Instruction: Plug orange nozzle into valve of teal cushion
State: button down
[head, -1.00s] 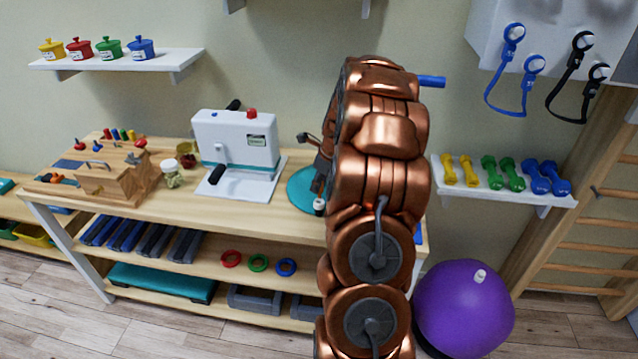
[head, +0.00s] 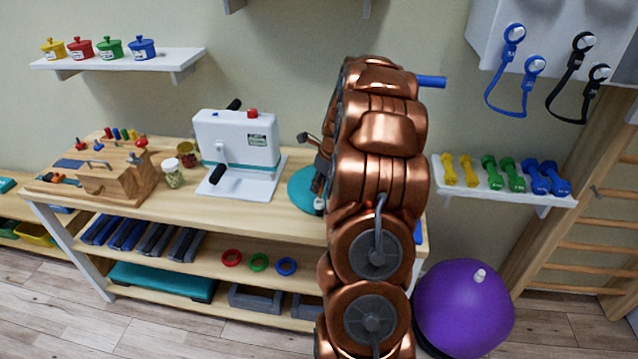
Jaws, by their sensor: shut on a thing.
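The teal cushion (head: 300,199) is a round, flat disc lying on the wooden bench top, right of the white machine. My copper arm covers its right part. A small white piece, apparently its valve (head: 319,205), shows at the cushion's front right edge, close against my arm. My dark gripper (head: 319,182) points down over the cushion, just above the white piece, and is mostly hidden behind my arm. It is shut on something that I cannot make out. No orange nozzle can be made out; the area around the fingertips is small and partly covered.
A white machine (head: 237,140) with a black handle stands left of the cushion. Jars (head: 173,173) and a wooden box (head: 107,178) are further left. Coloured rings (head: 259,263) lie on the shelf below. A purple ball (head: 463,310) and a dumbbell shelf (head: 505,196) are at right.

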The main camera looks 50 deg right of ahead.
jog(key=shift+f, duration=1.4)
dwell(0.9)
jog(key=c, duration=0.9)
grip_release()
jog(key=shift+o, duration=0.3)
jog(key=shift+r, duration=0.15)
jog(key=shift+r+p, duration=1.7)
jog(key=shift+r, duration=1.65)
